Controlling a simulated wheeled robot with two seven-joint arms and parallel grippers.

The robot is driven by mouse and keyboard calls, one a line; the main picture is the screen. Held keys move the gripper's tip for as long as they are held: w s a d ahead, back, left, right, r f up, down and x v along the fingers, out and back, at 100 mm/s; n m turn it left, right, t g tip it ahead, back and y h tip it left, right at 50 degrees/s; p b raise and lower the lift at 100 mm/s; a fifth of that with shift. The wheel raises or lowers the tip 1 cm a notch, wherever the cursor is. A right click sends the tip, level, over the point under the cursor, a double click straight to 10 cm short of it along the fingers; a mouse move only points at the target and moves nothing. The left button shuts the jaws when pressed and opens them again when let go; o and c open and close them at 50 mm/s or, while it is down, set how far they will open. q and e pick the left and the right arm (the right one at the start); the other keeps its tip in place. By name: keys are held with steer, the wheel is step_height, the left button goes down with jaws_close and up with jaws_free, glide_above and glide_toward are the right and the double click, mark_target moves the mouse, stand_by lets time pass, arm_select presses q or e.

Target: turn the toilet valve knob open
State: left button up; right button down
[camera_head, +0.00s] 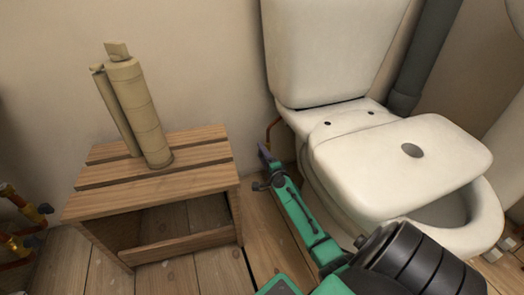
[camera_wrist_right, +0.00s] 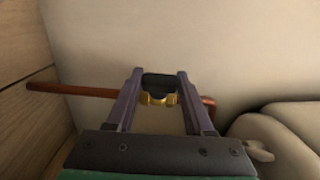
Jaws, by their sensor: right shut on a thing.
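The valve knob (camera_wrist_right: 160,81) is a small black handle on a brass valve body (camera_wrist_right: 158,99) in the right wrist view. It sits between the two purple fingers of my right gripper (camera_wrist_right: 159,74), which is shut on it. In the head view my right gripper (camera_head: 264,153) reaches down beside the toilet, between it and the wooden stool. The knob itself is hidden or too small to make out there. My left gripper is not in view.
A copper pipe (camera_wrist_right: 72,89) runs along the wall to the valve. The white toilet (camera_head: 400,165) stands close on the right. A wooden stool (camera_head: 200,180) carrying a beige cylindrical object (camera_head: 141,110) stands on the left.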

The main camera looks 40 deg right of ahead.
steer(key=shift+c, duration=1.4)
jaws_free()
steer(key=p+v, duration=0.1)
steer(key=v, duration=1.3)
steer(key=shift+s+p, duration=0.3)
steer(key=shift+p, duration=0.1)
steer(key=shift+f, duration=0.1)
